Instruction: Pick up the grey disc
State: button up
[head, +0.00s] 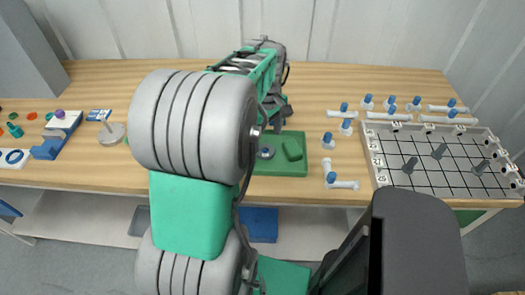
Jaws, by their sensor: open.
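A green tray (293,169) lies on the wooden bench, partly behind my arm. A small dark grey disc (266,151) with a bluish centre is in the tray, left of a green block-like piece (292,150). A lighter grey round piece (111,134) with a short post stands on the bench left of my arm; I cannot tell which of the two is the task's disc. My gripper (277,120) is open above the tray's back part, close behind the small disc. Its fingertips are small and partly hidden by my arm.
At the right is a white-edged gridded tray (440,160) holding several dark pegs. Several blue-capped white vessels (327,141) stand or lie beside it. At the left are a blue-and-white fixture (57,135) and small coloured parts. The bench's back strip (330,85) is clear.

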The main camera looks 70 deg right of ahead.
aim_at(265, 151)
jog(key=f, duration=0.5)
jog(key=shift+w+p, duration=0.2)
jog(key=shift+p, duration=0.2)
jog(key=shift+c, duration=0.5)
jog(key=c, duration=1.4)
